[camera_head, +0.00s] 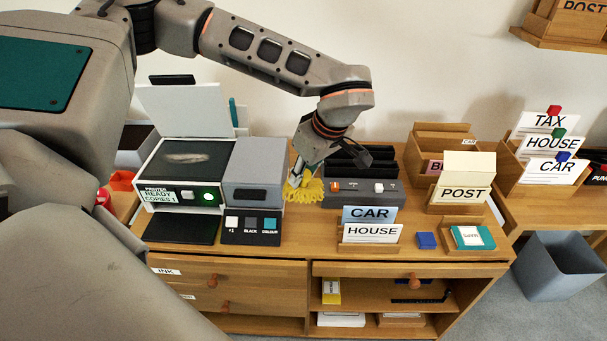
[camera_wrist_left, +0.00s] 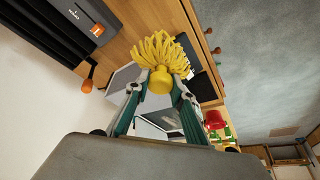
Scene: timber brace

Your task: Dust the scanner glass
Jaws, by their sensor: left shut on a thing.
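The printer (camera_head: 180,180) stands at the left of the wooden desk with its lid (camera_head: 183,108) raised. Its dark scanner glass (camera_head: 188,158) is bare and has a pale grey dusty smear across the middle. My left gripper (camera_head: 297,172) is shut on a yellow duster (camera_head: 303,189) with mop-like strands. It holds the duster between the grey unit of the printer and the black slotted device, to the right of the glass and apart from it. In the left wrist view the duster (camera_wrist_left: 160,55) sticks out beyond the fingers. My right gripper is not in view.
A black slotted device (camera_head: 360,185) stands just right of the duster. Card holders (camera_head: 370,232), a POST box (camera_head: 460,190) and a blue block (camera_head: 426,240) are further right. The grey printer unit (camera_head: 254,170) lies between duster and glass.

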